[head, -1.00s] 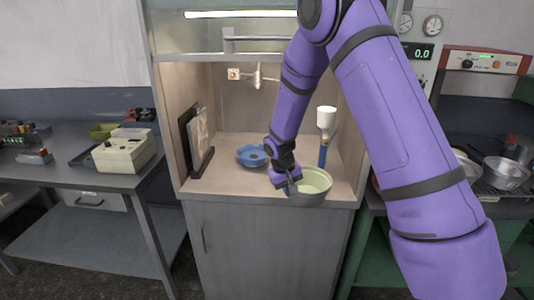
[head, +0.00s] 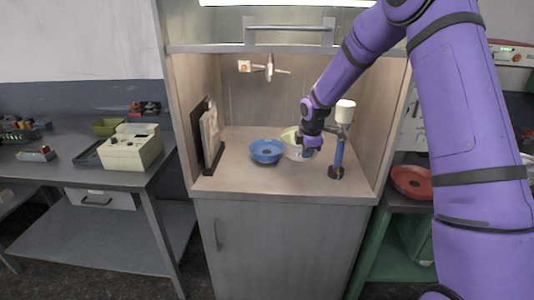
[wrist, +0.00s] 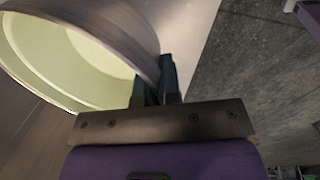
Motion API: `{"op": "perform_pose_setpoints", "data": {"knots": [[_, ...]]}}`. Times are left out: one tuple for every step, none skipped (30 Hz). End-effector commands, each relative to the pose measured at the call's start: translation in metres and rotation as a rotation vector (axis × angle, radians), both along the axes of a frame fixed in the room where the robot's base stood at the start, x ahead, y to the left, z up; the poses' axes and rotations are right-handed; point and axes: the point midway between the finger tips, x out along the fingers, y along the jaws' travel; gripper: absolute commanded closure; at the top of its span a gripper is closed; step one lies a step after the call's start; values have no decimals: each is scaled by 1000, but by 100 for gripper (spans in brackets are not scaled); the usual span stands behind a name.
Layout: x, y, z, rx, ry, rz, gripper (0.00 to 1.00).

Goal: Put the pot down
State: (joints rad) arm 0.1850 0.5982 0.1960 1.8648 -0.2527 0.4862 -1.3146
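The pot (head: 291,135) has a grey outside and a pale yellow-green inside. It is inside the lit cabinet, to the right of the blue bowl (head: 266,151). My gripper (head: 307,149) is at the pot's right side and hides part of it. In the wrist view the pot (wrist: 75,60) fills the upper left, and the fingers (wrist: 157,85) are closed on its rim and wall. I cannot tell whether the pot's base touches the worktop (head: 232,183).
A blue post stand (head: 337,160) with a white cup (head: 345,112) stands close on the pot's right. A dark rack (head: 211,165) with upright boards stands at the left. The worktop's front strip is clear. A tap (head: 269,68) is on the back wall.

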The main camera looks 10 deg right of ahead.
Motion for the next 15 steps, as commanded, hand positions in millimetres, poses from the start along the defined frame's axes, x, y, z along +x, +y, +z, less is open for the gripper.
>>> {"op": "perform_pose_setpoints", "data": {"knots": [[2, -2, 2, 1, -2, 20, 100], [3, -1, 2, 1, -2, 30, 100], [5, 0, 3, 1, -2, 42, 100], [7, 1, 3, 1, -2, 47, 100], [9, 3, 2, 1, -1, 51, 100], [14, 7, 2, 0, -1, 54, 100], [18, 11, 1, 1, -1, 57, 100], [23, 15, 0, 0, 0, 56, 100], [30, 20, 0, 0, -1, 56, 100], [36, 25, -1, 0, -2, 56, 100], [41, 29, -2, 0, -1, 56, 100], [48, 35, -3, 0, -1, 55, 100], [54, 39, -3, 0, -2, 55, 100], [60, 43, -4, 0, -1, 55, 100], [67, 48, -5, 0, -1, 55, 100]]}}
